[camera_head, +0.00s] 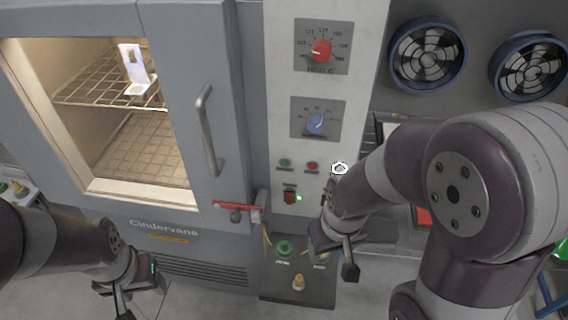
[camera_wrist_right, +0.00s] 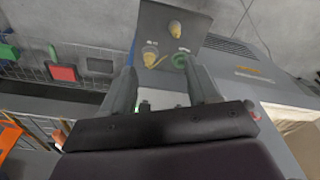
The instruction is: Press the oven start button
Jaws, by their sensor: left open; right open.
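The grey oven (camera_head: 210,120) stands at the left in the head view, its door shut. Its pale control panel (camera_head: 345,110) carries a small green button (camera_head: 285,163) and a small red button (camera_head: 312,166), with labels too small to read. A low box (camera_head: 270,290) below has a larger green button (camera_head: 284,248) and yellow knobs (camera_head: 299,282). My right gripper (camera_head: 334,262) is open and empty, in front of the low box's right side. In the right wrist view its fingers (camera_wrist_right: 160,70) point toward that box. My left gripper (camera_head: 133,292) is open and empty, low before the oven.
The oven door handle (camera_head: 207,130) and a red latch (camera_head: 238,208) stick out near the panel. A red dial (camera_head: 321,50) and a blue dial (camera_head: 316,123) sit higher on it. Round fans (camera_head: 428,55) are on the wall at the right.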

